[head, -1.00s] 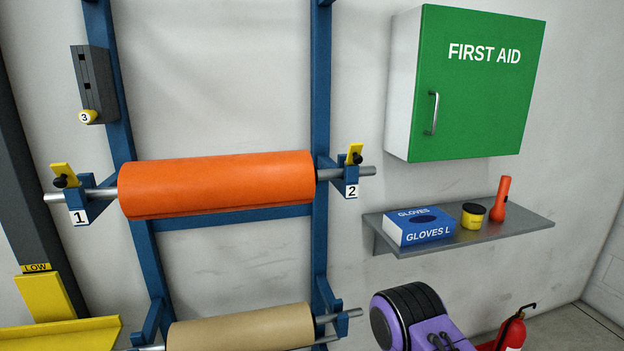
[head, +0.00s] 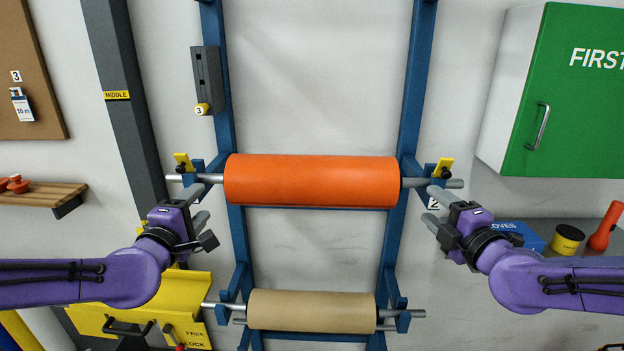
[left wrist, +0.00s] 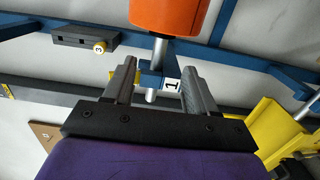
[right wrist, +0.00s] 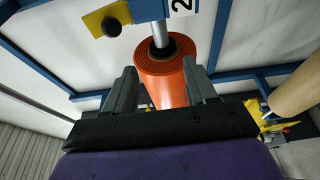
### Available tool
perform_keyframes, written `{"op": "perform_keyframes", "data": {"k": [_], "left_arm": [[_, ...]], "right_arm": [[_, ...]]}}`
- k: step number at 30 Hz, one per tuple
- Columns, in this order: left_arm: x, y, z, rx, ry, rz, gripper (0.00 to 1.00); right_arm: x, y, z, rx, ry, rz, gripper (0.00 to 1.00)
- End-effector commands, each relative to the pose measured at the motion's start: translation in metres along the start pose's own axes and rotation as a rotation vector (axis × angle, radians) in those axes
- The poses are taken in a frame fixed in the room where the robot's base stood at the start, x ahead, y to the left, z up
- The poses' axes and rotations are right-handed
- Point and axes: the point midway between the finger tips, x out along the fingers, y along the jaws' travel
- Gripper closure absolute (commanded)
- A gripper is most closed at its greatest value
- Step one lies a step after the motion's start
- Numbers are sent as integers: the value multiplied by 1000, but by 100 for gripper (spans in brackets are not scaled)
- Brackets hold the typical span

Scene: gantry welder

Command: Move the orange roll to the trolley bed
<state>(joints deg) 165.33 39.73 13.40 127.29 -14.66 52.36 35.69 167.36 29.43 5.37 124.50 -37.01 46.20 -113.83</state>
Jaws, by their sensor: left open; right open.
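The orange roll (head: 310,180) lies level on a steel bar in the upper brackets of the blue rack. Bar ends stick out at both sides, with a yellow latch (head: 183,162) on the left bracket and another (head: 442,167) on the right. My left gripper (head: 200,207) is open, near the left bar end; the left wrist view shows the bar end (left wrist: 150,95) in line with the gap between its fingers. My right gripper (head: 432,208) is open and empty near the right bar end. The roll (right wrist: 165,80) shows beyond its fingers. I cannot clearly identify the trolley bed.
A tan roll (head: 312,312) hangs lower on the rack. A yellow structure marked FREE and LOCK (head: 150,300) stands at lower left. A grey post (head: 125,110) is at left. A green first aid cabinet (head: 570,100) and a shelf with gloves, jar and torch are at right.

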Motion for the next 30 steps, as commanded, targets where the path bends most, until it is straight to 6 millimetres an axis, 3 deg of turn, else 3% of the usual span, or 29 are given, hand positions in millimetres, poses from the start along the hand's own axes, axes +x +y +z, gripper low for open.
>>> {"op": "perform_keyframes", "data": {"k": [8,21,30], "left_arm": [[8,-1,0,4,2,-2,44],[86,-3,0,5,2,-4,44],[106,-2,0,3,2,-3,44]], "right_arm": [[7,-2,0,4,-1,-3,44],[86,-3,0,7,-3,-4,44],[106,-3,0,7,-2,-3,44]]}}
